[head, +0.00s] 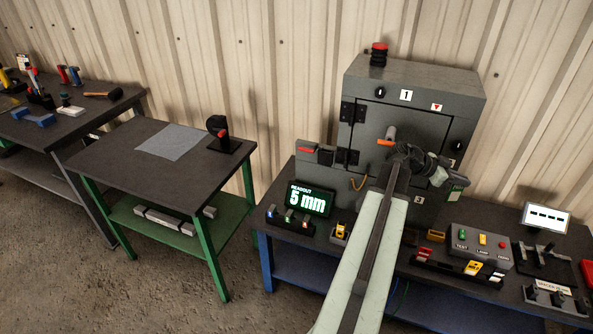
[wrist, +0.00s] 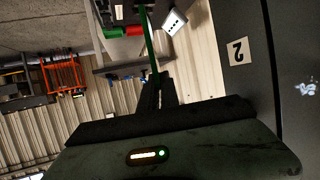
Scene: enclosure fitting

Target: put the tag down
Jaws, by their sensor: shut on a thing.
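My gripper (head: 446,179) is at the right front of the grey cabinet, pointing right. A small green tag (head: 456,190) with a pale patch hangs at its fingertips. In the wrist view the fingers (wrist: 158,92) are closed together, and a thin green strip (wrist: 151,45), seemingly the tag seen edge-on, runs out from between them. The tag is held above the blue-framed bench (head: 285,250). The tag's face is too small to read, and the fingers are partly hidden in the head view.
The grey cabinet (head: 420,85) stands close beside my gripper; its plate marked 2 (wrist: 237,51) shows in the wrist view. A button box (head: 480,245), a readout (head: 305,199) and small fixtures crowd the bench. The green-framed table (head: 115,160) at left has free room.

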